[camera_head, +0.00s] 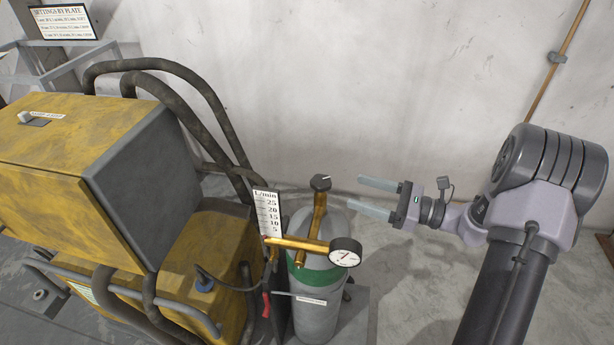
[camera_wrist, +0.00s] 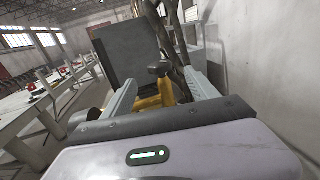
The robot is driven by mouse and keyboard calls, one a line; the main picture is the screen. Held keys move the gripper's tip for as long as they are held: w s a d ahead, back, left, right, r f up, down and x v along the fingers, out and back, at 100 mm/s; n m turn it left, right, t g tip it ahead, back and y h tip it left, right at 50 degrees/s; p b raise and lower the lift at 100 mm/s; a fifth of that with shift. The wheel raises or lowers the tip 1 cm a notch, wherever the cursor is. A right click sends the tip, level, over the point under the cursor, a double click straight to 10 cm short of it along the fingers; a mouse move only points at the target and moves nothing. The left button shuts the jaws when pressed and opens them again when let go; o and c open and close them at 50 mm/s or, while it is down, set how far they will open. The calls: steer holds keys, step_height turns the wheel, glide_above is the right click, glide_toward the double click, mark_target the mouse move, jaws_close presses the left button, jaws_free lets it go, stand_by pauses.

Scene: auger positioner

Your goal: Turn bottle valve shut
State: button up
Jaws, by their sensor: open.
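The stem rises from a grey gas bottle (camera_head: 319,314) with a green band. My gripper (camera_head: 361,197) is open and empty, to the right of the knob and apart from it, with its fingers pointing left. In the wrist view the knob (camera_wrist: 159,68) shows ahead, between the two finger lines of my gripper (camera_wrist: 165,85). Most of the bottle is hidden in the wrist view.
A round pressure gauge (camera_head: 346,251) and a flow scale (camera_head: 267,214) marked L/min sit on the brass fittings. A yellow machine (camera_head: 76,152) with dark hoses (camera_head: 164,66) stands left. A pale wall (camera_head: 370,90) is behind. Tables (camera_wrist: 40,105) show left in the wrist view.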

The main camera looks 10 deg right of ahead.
mark_target(321, 185)
steer(key=b+x, duration=0.1)
steer(key=x, duration=1.2)
steer(key=shift+a, duration=0.4)
steer(key=shift+w, duration=0.15)
steer(key=c, duration=1.4)
steer(key=shift+o, duration=0.2)
steer(key=shift+m+t+h, duration=0.3)
steer(key=shift+t, duration=0.1)
steer(key=shift+w+d+m+t+h, duration=0.15)
steer(key=shift+d+m+t+h, duration=0.05)
steer(key=shift+m+t+h, duration=0.75)
steer(key=shift+w+d+m+t+h, duration=0.2)
steer(key=shift+m+t+h, duration=0.6)
steer(key=shift+h, duration=0.3)
steer(key=shift+w+d+m+t+h, duration=0.15)
steer(key=shift+m+t+h, duration=0.7)
steer(key=shift+h, duration=0.5)
